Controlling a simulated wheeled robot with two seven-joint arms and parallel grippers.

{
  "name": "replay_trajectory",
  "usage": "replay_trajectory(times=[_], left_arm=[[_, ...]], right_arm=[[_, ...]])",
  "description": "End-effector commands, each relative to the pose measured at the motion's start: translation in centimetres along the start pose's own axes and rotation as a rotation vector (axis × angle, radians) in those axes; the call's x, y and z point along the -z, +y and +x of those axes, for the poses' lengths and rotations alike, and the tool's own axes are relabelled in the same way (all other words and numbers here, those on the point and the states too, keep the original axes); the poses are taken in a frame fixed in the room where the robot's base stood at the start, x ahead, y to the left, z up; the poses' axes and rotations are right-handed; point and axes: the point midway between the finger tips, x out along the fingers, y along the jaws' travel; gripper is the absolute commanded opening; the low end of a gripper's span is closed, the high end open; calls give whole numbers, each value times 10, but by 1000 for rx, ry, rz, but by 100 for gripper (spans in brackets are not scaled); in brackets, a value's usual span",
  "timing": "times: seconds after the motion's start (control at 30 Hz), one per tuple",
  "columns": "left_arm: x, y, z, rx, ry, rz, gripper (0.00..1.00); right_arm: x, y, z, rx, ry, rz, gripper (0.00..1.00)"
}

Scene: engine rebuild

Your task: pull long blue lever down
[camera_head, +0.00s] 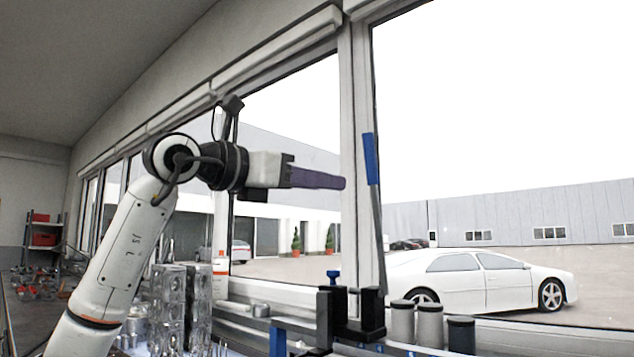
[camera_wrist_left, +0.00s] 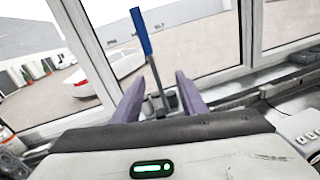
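The long blue lever stands nearly upright before the window in the head view, with a blue grip (camera_head: 370,158) on top of a thin grey rod (camera_head: 378,235). In the left wrist view its blue grip (camera_wrist_left: 141,32) rises past the fingers, and its rod shows in the gap between them. My left gripper (camera_head: 343,183) is open and empty, its purple fingers pointing right at the lever, just left of it and near the grip's lower end in the head view. It also shows in the left wrist view (camera_wrist_left: 155,82). I cannot tell the exact distance to the lever. My right gripper is not in view.
Black upright brackets (camera_head: 372,312) stand near the lever's foot. Several grey cylinders with black tops (camera_head: 430,322) are to their right. Metal engine blocks (camera_head: 168,305) stand below my left arm. A window post (camera_head: 358,100) is behind the lever; a white car (camera_head: 480,280) is outside.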

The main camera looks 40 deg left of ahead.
Motion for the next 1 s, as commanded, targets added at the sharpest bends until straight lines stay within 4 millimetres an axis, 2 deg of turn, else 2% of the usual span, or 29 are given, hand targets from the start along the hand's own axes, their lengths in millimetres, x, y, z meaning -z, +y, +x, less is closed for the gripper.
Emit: replay_trajectory(times=[0.27,0.37,0.7,0.83,1.0], left_arm=[[0,0,-5,0,-1,0,39],[0,1,-18,-2,-4,0,39],[0,1,-82,-2,-3,1,39],[0,0,-97,0,-1,0,39],[0,0,-104,-1,0,0,39]], right_arm=[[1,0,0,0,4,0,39],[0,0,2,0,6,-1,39],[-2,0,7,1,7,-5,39],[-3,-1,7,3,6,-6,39],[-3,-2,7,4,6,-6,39]])
